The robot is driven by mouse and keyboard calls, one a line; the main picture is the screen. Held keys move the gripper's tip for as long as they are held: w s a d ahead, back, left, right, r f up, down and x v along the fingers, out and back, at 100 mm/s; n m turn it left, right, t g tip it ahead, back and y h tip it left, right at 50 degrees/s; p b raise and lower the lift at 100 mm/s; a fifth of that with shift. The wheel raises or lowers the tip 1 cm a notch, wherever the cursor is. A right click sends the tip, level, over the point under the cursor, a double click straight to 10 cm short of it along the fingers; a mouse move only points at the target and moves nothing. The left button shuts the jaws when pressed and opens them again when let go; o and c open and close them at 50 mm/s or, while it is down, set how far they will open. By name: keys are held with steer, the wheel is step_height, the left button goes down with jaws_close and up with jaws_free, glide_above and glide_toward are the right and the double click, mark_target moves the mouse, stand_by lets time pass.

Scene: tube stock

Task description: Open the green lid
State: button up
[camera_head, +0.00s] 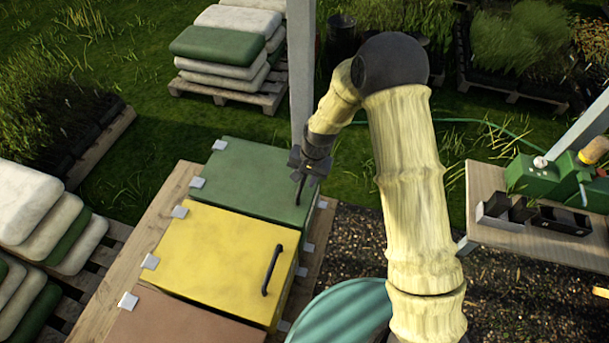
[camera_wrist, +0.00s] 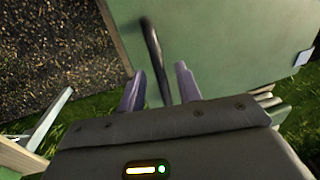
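The green lid (camera_head: 250,180) lies flat, apparently closed, on the far compartment of a row of bins. It also shows in the wrist view (camera_wrist: 235,50). Its dark bar handle (camera_head: 301,191) is near the lid's right edge and is partly hidden by my gripper in the head view. My gripper (camera_head: 305,180) is over that edge, pointing down. In the wrist view my two fingers (camera_wrist: 160,82) are apart, one on each side of the handle (camera_wrist: 152,45). I see gaps between handle and fingers; contact is not visible.
A yellow lid (camera_head: 220,250) with its own dark handle and a brown lid (camera_head: 170,322) lie nearer in the row. White hinge tabs line the left edge. A grey post (camera_head: 301,75) stands just behind the green lid. A bench (camera_head: 490,200) with equipment stands at right.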

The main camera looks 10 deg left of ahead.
steer(key=shift+w, duration=0.1)
steer(key=shift+c, duration=0.4)
jaws_close()
steer(key=shift+r, duration=0.15)
